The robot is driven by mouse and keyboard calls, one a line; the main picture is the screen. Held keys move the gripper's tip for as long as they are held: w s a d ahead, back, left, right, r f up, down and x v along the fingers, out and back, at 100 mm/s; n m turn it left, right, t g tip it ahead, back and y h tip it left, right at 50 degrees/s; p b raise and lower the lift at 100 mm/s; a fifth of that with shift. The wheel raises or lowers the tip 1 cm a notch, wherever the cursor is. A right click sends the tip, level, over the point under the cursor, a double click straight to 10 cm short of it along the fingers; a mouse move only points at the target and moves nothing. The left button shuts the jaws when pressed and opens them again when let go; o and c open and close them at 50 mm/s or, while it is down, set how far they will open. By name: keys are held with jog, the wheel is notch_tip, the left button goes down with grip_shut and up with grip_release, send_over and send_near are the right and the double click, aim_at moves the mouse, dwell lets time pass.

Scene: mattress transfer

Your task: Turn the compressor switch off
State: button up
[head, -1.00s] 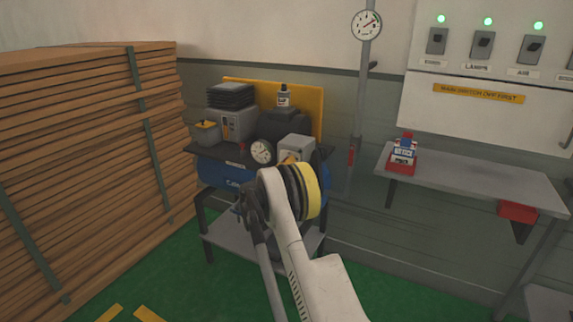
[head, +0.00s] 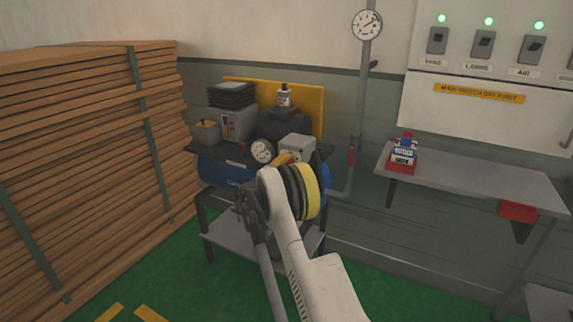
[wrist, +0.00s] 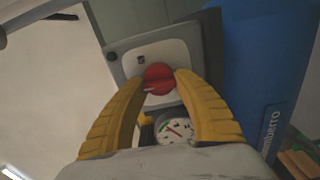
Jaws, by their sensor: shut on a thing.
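The compressor (head: 222,174) has a blue tank and stands on a metal stand in the head view. Its grey switch box (head: 297,146) is at the right end of the top. In the wrist view the box's pale face (wrist: 133,61) carries a round red knob (wrist: 158,80). My gripper (wrist: 161,82) has its two yellow fingers shut on the red knob, one on each side. In the head view my arm hides most of my gripper (head: 287,158), and the knob cannot be seen there.
A dial gauge (head: 262,151) sits beside the switch box. Stacked boards (head: 90,140) fill the left. A wall pipe (head: 358,110) with a red-handled valve (head: 351,156) stands to the right. A grey bench (head: 480,180) and wall switches (head: 484,44) are farther right.

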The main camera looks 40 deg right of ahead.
jog(key=shift+n, duration=0.4)
jog(key=o, duration=1.2)
jog(key=v, duration=1.2)
